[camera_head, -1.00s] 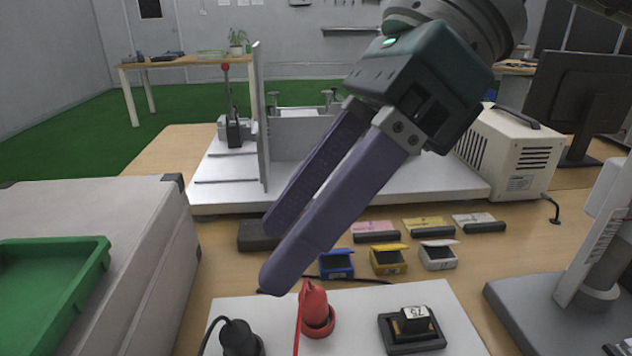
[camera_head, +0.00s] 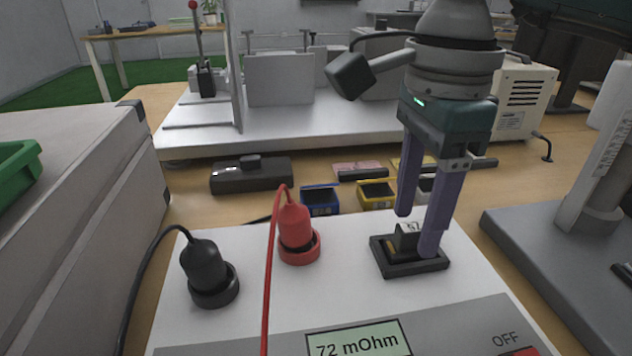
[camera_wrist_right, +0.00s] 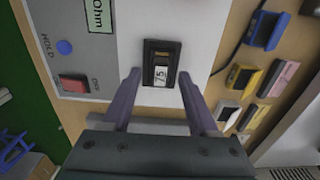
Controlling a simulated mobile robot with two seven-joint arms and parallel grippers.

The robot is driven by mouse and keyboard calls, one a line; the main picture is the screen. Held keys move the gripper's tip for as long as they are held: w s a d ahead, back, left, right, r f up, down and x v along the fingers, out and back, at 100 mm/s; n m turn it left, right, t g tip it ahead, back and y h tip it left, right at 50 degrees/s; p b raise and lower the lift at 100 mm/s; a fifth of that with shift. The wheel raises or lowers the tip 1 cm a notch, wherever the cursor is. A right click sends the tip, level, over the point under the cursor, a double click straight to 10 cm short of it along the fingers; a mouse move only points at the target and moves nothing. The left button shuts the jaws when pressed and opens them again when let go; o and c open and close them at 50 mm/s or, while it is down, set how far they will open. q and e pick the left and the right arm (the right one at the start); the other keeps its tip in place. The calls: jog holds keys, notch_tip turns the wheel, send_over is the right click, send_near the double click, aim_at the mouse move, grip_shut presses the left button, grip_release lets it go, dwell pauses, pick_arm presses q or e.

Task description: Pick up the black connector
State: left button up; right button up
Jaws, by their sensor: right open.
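A small black connector (camera_head: 405,238) with a white label stands in a black square holder (camera_head: 392,269) on top of the white tester. The right finger hides part of the connector and holder. I cannot tell whether either finger touches it. My left gripper is not in view.
The tester (camera_head: 240,315) displays "72 mOhm". A red plug (camera_head: 297,235) with a cable and a black plug (camera_head: 208,270) stand left of the holder. Small blue (camera_head: 320,198) and yellow (camera_head: 376,194) boxes sit behind. A grey stand (camera_head: 560,250) is at right.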

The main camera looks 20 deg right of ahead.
jog(key=shift+f, duration=0.8)
grip_shut()
